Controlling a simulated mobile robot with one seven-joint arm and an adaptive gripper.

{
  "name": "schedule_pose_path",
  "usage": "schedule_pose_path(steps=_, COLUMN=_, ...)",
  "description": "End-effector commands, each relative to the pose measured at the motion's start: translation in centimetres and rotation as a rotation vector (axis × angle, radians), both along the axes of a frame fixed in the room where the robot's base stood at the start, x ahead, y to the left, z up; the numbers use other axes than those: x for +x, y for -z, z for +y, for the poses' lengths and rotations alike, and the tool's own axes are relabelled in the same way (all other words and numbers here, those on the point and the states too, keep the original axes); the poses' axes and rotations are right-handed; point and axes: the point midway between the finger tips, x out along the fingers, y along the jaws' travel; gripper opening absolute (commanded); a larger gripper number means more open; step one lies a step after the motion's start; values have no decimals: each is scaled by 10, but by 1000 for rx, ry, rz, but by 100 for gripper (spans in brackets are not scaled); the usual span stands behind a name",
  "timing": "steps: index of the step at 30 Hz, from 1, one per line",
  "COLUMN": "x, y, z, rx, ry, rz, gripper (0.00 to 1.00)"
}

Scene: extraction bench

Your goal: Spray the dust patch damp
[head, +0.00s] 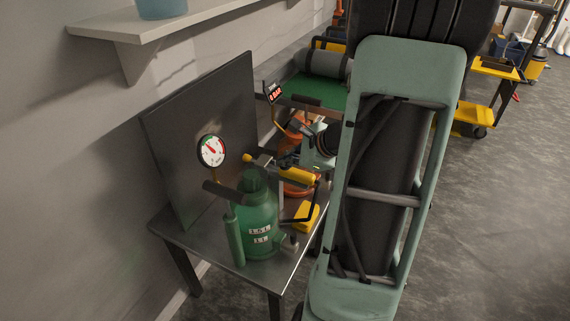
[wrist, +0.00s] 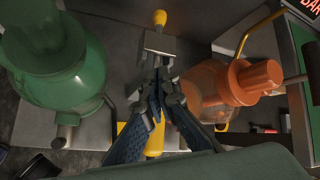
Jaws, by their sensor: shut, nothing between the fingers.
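A green pressure tank (head: 258,222) with white label plates stands on the steel bench in the head view. It also fills the left of the wrist view (wrist: 50,65). An orange tank (wrist: 225,82) stands to the right in the wrist view. My gripper (wrist: 161,75) is shut and empty between the two tanks. A yellow-tipped lever (wrist: 160,18) lies just beyond my fingertips, and a yellow handle (wrist: 155,143) shows behind my fingers. Whether the fingers touch any part of it, I cannot tell. I cannot make out a dust patch in either view.
A round gauge (head: 212,151) sits before an upright dark panel (head: 165,125) at the bench's back. A red-lit display (head: 274,93) stands beyond the tanks. A shelf (head: 110,28) with a blue container (head: 162,9) overhangs the left. Open floor lies right of my arm.

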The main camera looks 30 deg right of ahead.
Motion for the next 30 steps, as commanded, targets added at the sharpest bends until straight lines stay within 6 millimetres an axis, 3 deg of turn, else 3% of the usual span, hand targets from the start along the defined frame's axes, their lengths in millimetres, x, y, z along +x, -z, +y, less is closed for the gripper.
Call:
schedule_pose_path(steps=15, x=0, y=3, z=0, rx=0, ry=0, rz=0, gripper=0)
schedule_pose_path(steps=30, x=0, y=-9, z=0, rx=0, ry=0, rz=0, gripper=0)
